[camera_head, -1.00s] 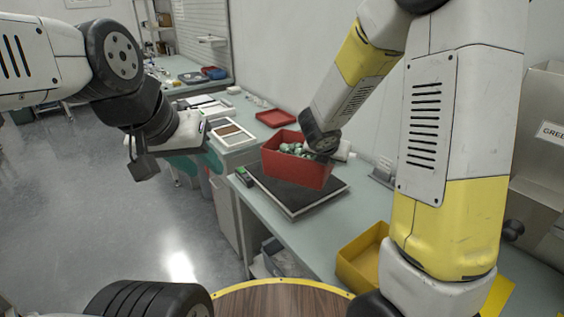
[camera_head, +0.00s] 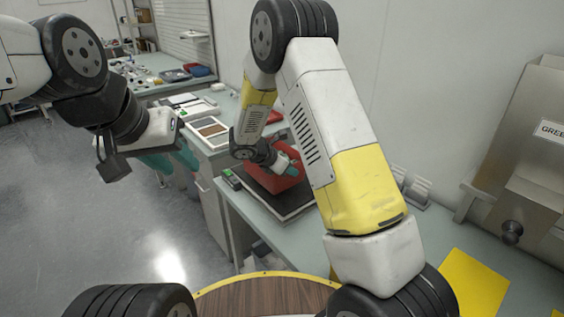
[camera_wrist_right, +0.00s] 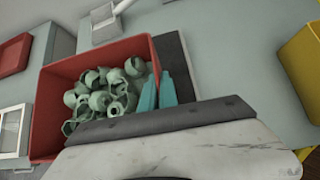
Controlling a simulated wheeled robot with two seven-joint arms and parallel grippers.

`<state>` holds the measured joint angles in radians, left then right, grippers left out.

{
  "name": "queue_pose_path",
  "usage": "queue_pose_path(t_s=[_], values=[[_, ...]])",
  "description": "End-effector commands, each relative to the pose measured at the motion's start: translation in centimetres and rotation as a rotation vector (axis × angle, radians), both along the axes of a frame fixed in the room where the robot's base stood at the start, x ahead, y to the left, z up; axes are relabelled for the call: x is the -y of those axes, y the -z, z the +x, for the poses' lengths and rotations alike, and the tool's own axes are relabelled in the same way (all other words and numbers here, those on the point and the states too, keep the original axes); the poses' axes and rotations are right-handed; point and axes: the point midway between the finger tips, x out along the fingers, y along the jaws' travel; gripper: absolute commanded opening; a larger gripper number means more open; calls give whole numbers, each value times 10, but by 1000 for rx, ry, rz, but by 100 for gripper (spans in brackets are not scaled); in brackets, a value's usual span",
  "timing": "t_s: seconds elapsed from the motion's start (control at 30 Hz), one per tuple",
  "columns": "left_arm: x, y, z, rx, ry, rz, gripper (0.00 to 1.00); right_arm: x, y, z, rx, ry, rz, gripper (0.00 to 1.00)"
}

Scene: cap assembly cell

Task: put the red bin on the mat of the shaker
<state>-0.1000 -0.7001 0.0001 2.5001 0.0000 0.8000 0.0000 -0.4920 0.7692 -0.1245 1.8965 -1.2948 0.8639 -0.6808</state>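The red bin (camera_head: 288,184) is over the dark mat (camera_head: 262,196) of the shaker, partly hidden by my right arm. I cannot tell whether its base touches the mat. In the right wrist view the bin (camera_wrist_right: 50,95) is full of green ring-shaped caps (camera_wrist_right: 105,92). My right gripper (camera_head: 288,167) is at the bin's wall. In the wrist view its teal fingers (camera_wrist_right: 157,85) are close together at the bin's right wall, seemingly pinching it. A strip of mat shows beside them. My left gripper (camera_head: 174,160) is empty in the air left of the bench, its fingers apart.
A small device with a green display (camera_head: 231,178) is at the shaker's left edge. A red tray (camera_head: 274,117) and white-framed trays (camera_head: 212,131) lie behind. A yellow bin (camera_wrist_right: 303,65) is right in the wrist view. A steel cabinet (camera_head: 525,150) stands right.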

Motion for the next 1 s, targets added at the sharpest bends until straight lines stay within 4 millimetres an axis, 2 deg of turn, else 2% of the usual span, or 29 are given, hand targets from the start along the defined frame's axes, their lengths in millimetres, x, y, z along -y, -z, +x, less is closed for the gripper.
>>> queue_pose_path(t_s=[0.03,0.1,0.2,0.47,0.6,0.7,1.0], values=[[0,0,0,0,0,0,36,-1,1,13,3,2,1,0],[0,0,0,0,0,0,36,-2,2,27,3,2,1,0],[0,0,0,0,0,0,36,-5,3,42,3,1,1,0],[0,0,0,0,0,0,36,-6,5,60,2,1,0,0],[0,0,0,0,0,0,36,-6,30,57,-2,-1,-2,0],[0,0,0,0,0,0,36,-6,39,58,1,-2,-1,0],[0,0,0,0,0,0,36,-6,41,58,2,-1,0,0]])
